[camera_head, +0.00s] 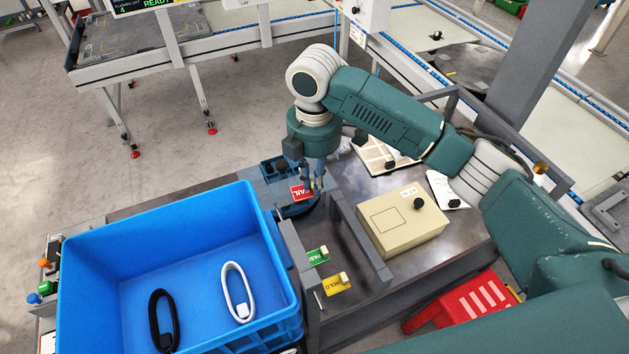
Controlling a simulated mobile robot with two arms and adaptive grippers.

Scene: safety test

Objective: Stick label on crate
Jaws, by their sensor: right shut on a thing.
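The blue crate (95,262) stands at the lower left with a black cable loop (162,318) and a white cable loop (238,290) inside. My right gripper (314,186) points down beyond the crate's right far corner, apart from the crate. It is shut on the red FAIL label (300,193), over a dark blue holder; the fingers partly hide the label. A green PASS label (317,257) and a yellow HOLD label (337,287) sit nearer, in a grey rack right of the crate. My left gripper is not in view.
A beige box (402,228) with a black knob stands right of the rack. A white paper (446,190) and a board (385,160) lie behind it. A red bin (460,303) is below at the right. Coloured buttons (44,276) are left of the crate.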

